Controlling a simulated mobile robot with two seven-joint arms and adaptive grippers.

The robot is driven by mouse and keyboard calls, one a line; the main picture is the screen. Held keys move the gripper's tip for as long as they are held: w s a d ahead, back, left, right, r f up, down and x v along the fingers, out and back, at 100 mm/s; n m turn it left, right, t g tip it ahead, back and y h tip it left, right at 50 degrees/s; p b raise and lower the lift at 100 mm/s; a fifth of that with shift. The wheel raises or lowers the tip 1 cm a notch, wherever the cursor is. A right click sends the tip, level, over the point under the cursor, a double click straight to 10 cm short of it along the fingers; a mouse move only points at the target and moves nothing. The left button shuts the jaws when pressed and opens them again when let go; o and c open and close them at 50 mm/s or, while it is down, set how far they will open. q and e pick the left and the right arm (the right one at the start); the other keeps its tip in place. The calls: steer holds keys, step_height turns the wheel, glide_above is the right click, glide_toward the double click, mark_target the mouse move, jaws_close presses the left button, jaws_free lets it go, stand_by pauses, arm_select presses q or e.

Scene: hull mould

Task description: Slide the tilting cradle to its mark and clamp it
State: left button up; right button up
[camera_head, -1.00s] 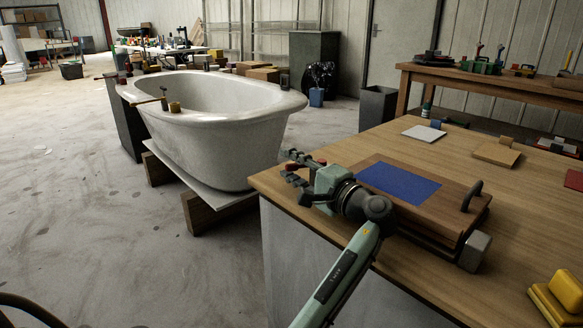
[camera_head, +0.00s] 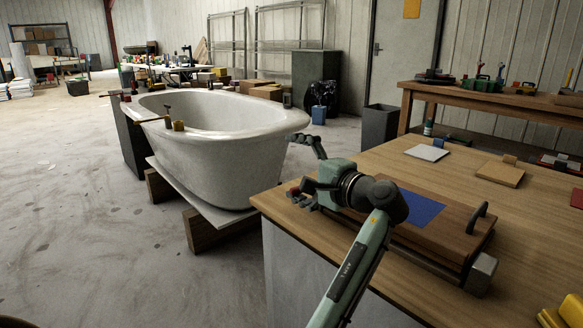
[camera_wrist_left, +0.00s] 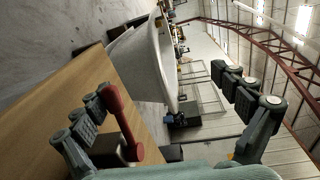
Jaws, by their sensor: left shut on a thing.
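The tilting cradle is probably the wooden board (camera_head: 452,226) with a blue panel (camera_head: 414,207) and a dark upright handle (camera_head: 478,217), near the front edge of the workbench. It sits on a dark rail with a grey metal block (camera_head: 482,272) at its right end. My left gripper (camera_head: 305,167) is at the cradle's left end, shut on a red lever (camera_wrist_left: 122,112). The lever shows along one finger, while the fingers look spread wide in the left wrist view (camera_wrist_left: 175,110). My arm hides part of the cradle. I cannot make out the mark. My right gripper is out of view.
A white bathtub-like hull (camera_head: 215,150) stands on wooden blocks left of the bench. On the benchtop (camera_head: 395,158) lie a white plate (camera_head: 427,152), a wooden plate (camera_head: 498,172) and a yellow block (camera_head: 562,312).

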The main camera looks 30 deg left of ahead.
arm_select(q)
steer(key=shift+s+d+r, duration=0.2)
steer(key=shift+d+r, duration=0.55)
steer(key=shift+r, duration=0.3)
steer(key=shift+s+d+f, duration=0.1)
steer(key=shift+d+f, duration=0.05)
steer(key=shift+d, duration=0.55)
steer(key=c, duration=0.4)
steer(key=shift+p+v, duration=0.4)
steer(key=shift+v, duration=0.9)
steer(key=shift+d, duration=0.4)
steer(key=shift+c, duration=0.6)
steer(key=shift+s+d+r, duration=0.15)
steer(key=shift+d+r, duration=0.1)
steer(key=shift+d, duration=0.3)
steer(key=c, duration=0.4)
steer(key=shift+s+d+f, duration=0.2)
steer(key=shift+d+f, duration=0.25)
steer(key=shift+d, duration=0.4)
